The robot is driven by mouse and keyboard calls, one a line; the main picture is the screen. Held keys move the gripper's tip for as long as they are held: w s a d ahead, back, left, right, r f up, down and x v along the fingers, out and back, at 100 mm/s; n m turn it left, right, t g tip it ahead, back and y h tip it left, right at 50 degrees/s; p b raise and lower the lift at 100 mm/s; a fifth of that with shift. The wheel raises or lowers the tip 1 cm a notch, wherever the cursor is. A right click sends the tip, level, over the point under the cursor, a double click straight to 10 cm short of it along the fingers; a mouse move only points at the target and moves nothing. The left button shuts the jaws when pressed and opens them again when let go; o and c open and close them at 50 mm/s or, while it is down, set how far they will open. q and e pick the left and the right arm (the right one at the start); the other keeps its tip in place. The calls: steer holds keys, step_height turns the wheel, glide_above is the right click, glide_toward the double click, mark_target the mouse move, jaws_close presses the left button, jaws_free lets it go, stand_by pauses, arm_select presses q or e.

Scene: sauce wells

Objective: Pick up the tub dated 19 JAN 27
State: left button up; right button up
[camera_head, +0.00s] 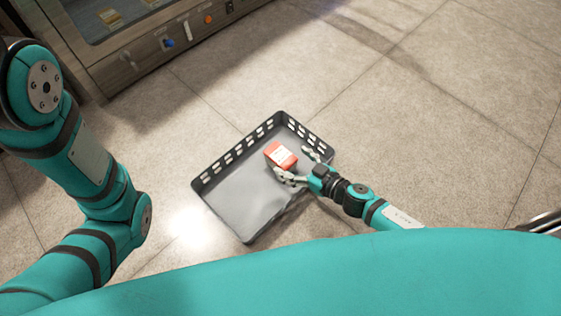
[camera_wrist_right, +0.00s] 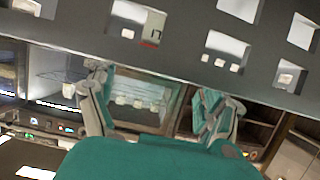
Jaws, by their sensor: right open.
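A red tub (camera_head: 281,155) with a white label is in the upper right part of the dark grey crate (camera_head: 222,168) in the head view. Its date is too small to read. My right gripper (camera_head: 300,166) is open just right of the tub, one finger below it and the other beyond its right side. I cannot tell whether a finger touches it. In the right wrist view the open fingers (camera_wrist_right: 158,105) have no tub visible between them. My left arm shows at the left, but its gripper is out of view.
The crate's slotted wall (camera_wrist_right: 180,62) spans the top of the wrist view. The crate's left part is bare. A steel appliance with knobs (camera_head: 165,42) stands at the upper left. The tiled floor (camera_head: 440,110) is clear on the right.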

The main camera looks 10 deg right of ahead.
mark_target(282, 155)
steer(key=b+x, duration=0.1)
steer(key=x, duration=0.1)
steer(key=b+x, duration=0.2)
steer(key=shift+w+f, duration=0.2)
steer(key=shift+f, duration=0.15)
steer(key=shift+w+a, duration=0.2)
steer(key=shift+w, duration=0.05)
steer(key=c, duration=1.5)
